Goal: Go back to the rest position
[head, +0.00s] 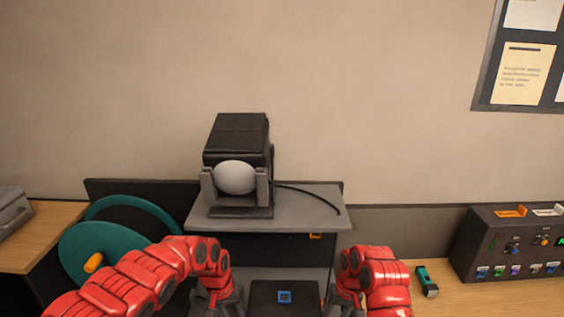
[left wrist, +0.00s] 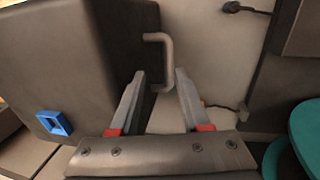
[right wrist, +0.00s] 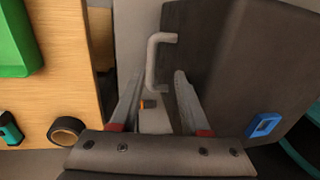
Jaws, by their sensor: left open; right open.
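My left gripper (head: 217,303) and right gripper (head: 344,303) are low in the head view, on either side of a dark box (head: 262,289) with a blue square on it. In the left wrist view my left gripper (left wrist: 159,74) is open, with a grey handle (left wrist: 167,50) on the box's side at its fingertips. In the right wrist view my right gripper (right wrist: 157,76) is open, with another grey handle (right wrist: 152,62) at its fingertips. Neither gripper is closed on a handle. The box's lower part is cut off in the head view.
A dark lamp (head: 238,140) with a pale round front stands on a grey shelf (head: 310,205) behind the box. Teal discs (head: 98,262) are at left. A control console (head: 515,245) and a teal-and-black tool (head: 427,281) are on the wooden desk at right.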

